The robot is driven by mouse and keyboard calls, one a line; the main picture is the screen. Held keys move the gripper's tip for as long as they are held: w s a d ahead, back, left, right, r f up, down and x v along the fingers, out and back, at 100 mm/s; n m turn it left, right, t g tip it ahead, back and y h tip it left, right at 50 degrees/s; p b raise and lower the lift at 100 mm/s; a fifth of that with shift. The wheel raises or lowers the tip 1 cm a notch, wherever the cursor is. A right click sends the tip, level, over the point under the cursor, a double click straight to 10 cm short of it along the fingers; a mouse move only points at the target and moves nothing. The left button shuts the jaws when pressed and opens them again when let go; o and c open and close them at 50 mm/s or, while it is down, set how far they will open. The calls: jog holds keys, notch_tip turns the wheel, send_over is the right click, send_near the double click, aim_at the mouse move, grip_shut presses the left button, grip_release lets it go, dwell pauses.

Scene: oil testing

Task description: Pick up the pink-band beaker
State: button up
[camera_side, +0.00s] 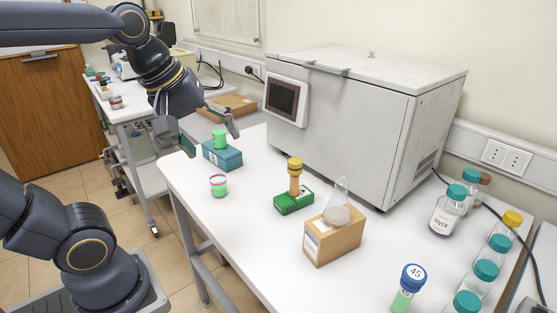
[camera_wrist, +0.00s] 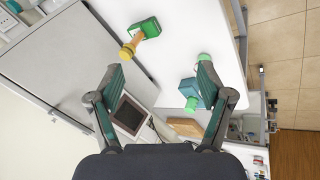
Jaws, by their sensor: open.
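The pink-band beaker (camera_side: 218,186) stands upright on the white table, near its left edge. It is small and clear, with a pink band near the top and green contents. In the wrist view a green-and-pale object (camera_wrist: 204,57) by the right finger looks like this beaker, partly hidden. My gripper (camera_side: 211,140) is open and empty. In the side view it hangs around and above the green cylinder on the blue box, behind the beaker. In the wrist view the two fingers (camera_wrist: 160,75) are spread wide, with bare tabletop between them.
A blue box (camera_side: 222,157) with a green cylinder (camera_side: 219,138) stands behind the beaker. A green rack with an orange-capped tube (camera_side: 294,203) and a cardboard box with a flask (camera_side: 334,238) stand to the right. A large white machine (camera_side: 360,115) fills the back.

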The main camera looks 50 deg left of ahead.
jog(key=w+a+n+g, duration=0.2)
jog(key=w+a+n, duration=0.4)
jog(key=n, duration=0.3)
jog(key=n+g, duration=0.3)
jog(key=n, duration=0.6)
send_over(218, 184)
jog(key=a, duration=0.2)
notch_tip(218, 184, down, 12)
jog(key=f, duration=0.9)
jog(key=shift+w+f, duration=0.3)
jog(key=shift+w, duration=0.1)
notch_tip(218, 184, down, 6)
jog(key=shift+w+r, duration=0.1)
jog(key=shift+w, duration=0.05)
jog(key=shift+a, duration=0.1)
jog(key=c, duration=1.3)
jog(key=shift+r, duration=0.15)
